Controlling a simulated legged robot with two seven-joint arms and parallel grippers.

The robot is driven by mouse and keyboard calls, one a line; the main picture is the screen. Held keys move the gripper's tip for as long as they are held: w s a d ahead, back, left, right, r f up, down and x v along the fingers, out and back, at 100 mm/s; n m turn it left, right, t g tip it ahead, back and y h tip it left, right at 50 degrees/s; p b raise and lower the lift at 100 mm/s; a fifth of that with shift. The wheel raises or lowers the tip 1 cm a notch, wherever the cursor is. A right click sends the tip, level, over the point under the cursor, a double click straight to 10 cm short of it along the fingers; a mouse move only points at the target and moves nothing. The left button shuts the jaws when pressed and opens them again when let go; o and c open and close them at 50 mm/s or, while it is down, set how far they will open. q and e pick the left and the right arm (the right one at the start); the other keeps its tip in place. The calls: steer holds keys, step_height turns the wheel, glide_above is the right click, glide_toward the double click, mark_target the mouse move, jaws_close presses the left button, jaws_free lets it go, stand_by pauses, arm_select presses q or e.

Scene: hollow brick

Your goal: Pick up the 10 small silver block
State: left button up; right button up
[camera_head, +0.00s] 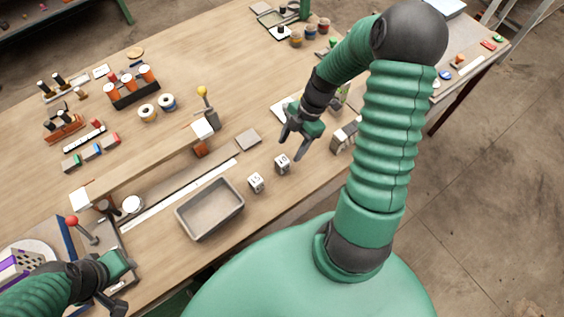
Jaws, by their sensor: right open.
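The small silver block marked 10 (282,164) sits on the wooden table, right of the grey tray. A second small block (256,182), its number looking like 15, sits just to its lower left. My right gripper (293,149) is open and empty, with its fingers pointing down, a little above and beyond the block marked 10 in the picture. It does not appear to touch the block. My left gripper (118,285) is at the lower left, near the table's front edge; its fingers are partly out of clear sight.
An empty grey tray (210,208) stands left of the blocks. A raised wooden beam (150,163) with white ends lies behind it. A flat grey plate (248,139) and a yellow-knobbed lever (204,100) are farther back. A red-knobbed lever (75,224) stands near my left arm.

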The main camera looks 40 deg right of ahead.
mark_target(285, 158)
steer(key=x, duration=0.2)
steer(key=shift+w+a+f, duration=0.2)
steer(key=shift+f, duration=0.05)
steer(key=a+f, duration=0.1)
steer(key=f, duration=0.1)
steer(key=a+f, duration=0.2)
steer(key=shift+s, duration=0.4)
steer(key=shift+f, duration=0.2)
steer(key=shift+w+d, duration=0.15)
steer(key=shift+d, duration=0.05)
steer(key=shift+c, duration=1.4)
steer(key=shift+a, duration=0.1)
jaws_close()
